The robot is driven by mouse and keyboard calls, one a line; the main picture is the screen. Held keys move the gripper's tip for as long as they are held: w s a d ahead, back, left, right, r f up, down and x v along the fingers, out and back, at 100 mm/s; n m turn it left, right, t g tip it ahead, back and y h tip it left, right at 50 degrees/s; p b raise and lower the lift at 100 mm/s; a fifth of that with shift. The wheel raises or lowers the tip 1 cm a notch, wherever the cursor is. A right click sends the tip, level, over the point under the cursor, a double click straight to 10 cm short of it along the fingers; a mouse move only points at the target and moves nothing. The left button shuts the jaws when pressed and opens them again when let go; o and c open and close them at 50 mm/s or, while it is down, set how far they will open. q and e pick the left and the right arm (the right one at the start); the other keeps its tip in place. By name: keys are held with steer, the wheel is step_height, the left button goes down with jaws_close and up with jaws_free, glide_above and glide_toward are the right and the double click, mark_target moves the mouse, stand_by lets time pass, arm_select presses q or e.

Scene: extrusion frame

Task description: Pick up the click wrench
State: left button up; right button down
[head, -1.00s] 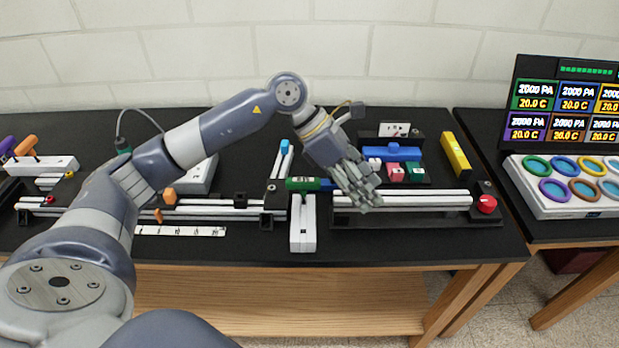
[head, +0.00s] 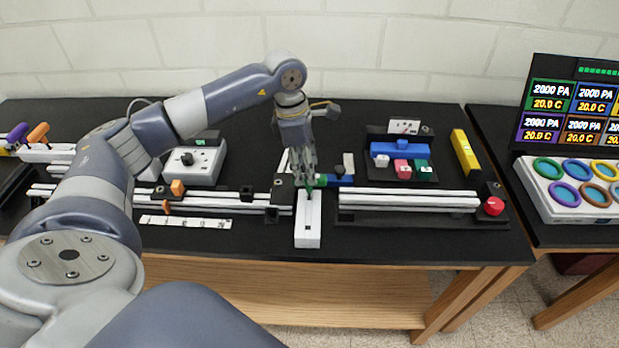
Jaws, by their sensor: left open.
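A tool with a green handle (head: 322,181) and a blue part (head: 341,181) lies across the back end of a white block (head: 308,228) at the middle of the bench; I take it to be the click wrench, but its shape is partly hidden. My left gripper (head: 309,178) points down over the green handle, with its open fingers around or just beside it. I cannot tell whether they touch it. My right gripper is not in view.
White rails with a red knob (head: 494,206) lie to the right. A blue bar (head: 394,151) with small coloured blocks and a yellow block (head: 465,152) stand behind them. A grey box (head: 194,162) and a ruler strip (head: 186,221) lie left.

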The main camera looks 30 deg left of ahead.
mark_target(322, 179)
arm_select(q)
steer(key=f, duration=0.1)
steer(key=f+p, duration=0.2)
steer(key=shift+w+d, duration=0.25)
steer(key=shift+d, duration=0.1)
steer(key=shift+w+f, duration=0.1)
steer(key=shift+f, duration=0.55)
jaws_close()
